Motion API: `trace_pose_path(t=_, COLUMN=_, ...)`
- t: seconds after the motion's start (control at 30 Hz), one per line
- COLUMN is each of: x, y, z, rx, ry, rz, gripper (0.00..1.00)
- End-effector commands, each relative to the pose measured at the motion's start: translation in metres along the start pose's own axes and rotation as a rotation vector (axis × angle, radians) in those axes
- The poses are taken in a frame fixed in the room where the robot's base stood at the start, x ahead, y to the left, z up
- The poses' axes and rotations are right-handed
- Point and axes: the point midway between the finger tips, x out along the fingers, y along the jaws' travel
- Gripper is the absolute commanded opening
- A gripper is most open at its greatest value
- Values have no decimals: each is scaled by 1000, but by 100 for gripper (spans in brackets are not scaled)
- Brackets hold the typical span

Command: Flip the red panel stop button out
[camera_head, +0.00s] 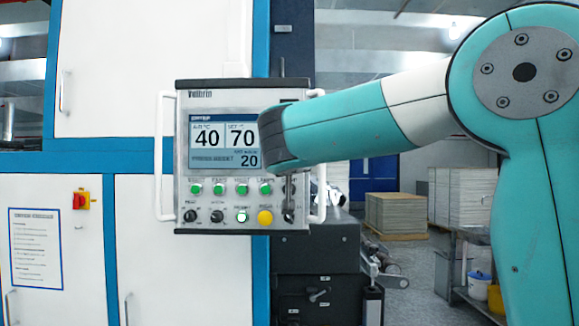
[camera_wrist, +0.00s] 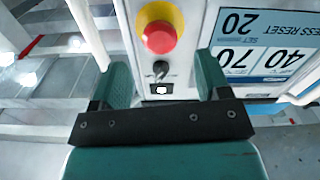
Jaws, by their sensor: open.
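The red panel stop button (camera_wrist: 159,37) shows in the wrist view as a red domed cap on a yellow collar, at the top centre. In the head view my arm hides it. My gripper (camera_wrist: 162,65) is open, with its two green fingers apart and nothing between them that I can see held. The button appears ahead of the fingertips, roughly in line with the gap; I cannot tell how far apart they are in depth. The control panel (camera_head: 182,160) carrying the controls stands upright in the head view.
The panel's display (camera_head: 222,140) shows upside down in the wrist view (camera_wrist: 262,45). Below it are several green buttons, black knobs and a yellow button (camera_head: 265,217). White handles flank the panel, the left one (camera_head: 158,155) clear of my arm. A red-yellow switch (camera_head: 81,200) is on the cabinet.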

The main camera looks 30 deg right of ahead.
Motion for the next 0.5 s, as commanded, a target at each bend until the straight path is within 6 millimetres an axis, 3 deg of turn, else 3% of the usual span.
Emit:
trace_pose_path(t=0.1, x=-34, y=-3, z=6, rx=4, ry=4, rz=-8, gripper=70)
trace_pose_path(t=0.3, x=-82, y=-3, z=4, rx=3, ry=2, rz=-8, gripper=70)
trace_pose_path(t=0.5, x=-111, y=-2, z=2, rx=1, ry=1, rz=-4, gripper=70)
